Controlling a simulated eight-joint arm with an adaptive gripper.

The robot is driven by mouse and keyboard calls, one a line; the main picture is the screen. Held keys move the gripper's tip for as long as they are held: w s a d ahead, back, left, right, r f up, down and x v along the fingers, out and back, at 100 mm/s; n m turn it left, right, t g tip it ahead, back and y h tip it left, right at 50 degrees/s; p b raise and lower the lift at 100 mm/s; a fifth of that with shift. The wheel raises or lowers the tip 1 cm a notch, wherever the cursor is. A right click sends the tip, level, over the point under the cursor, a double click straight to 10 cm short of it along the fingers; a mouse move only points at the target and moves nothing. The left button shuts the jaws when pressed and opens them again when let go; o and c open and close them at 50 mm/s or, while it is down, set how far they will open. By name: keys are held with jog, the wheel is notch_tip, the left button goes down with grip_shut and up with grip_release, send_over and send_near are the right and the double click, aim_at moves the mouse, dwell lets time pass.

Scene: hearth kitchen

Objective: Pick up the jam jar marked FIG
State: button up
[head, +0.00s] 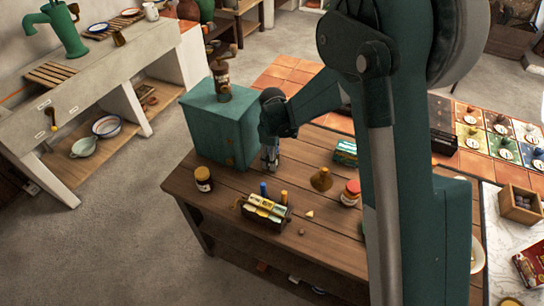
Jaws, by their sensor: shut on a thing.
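My gripper (269,161) points down over the wooden table, right of the green cabinet. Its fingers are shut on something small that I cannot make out. A dark jar with a pale yellow label (203,181) stands upright near the table's left corner, apart from my gripper. A red-lidded jar with a pale label (350,193) stands at the table's right, close to my arm. No label is legible, so I cannot tell which jar is marked FIG.
The table (232,190) also bears a green cabinet (216,125) with a brown bottle-like thing (222,80) on top, a box of coloured items (265,212), a brown cone-shaped thing (321,180) and a green box (345,152). My arm hides part of the right side.

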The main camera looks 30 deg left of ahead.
jog(key=shift+r, duration=0.1)
jog(key=shift+r+p, duration=0.55)
jog(key=shift+r, duration=4.35)
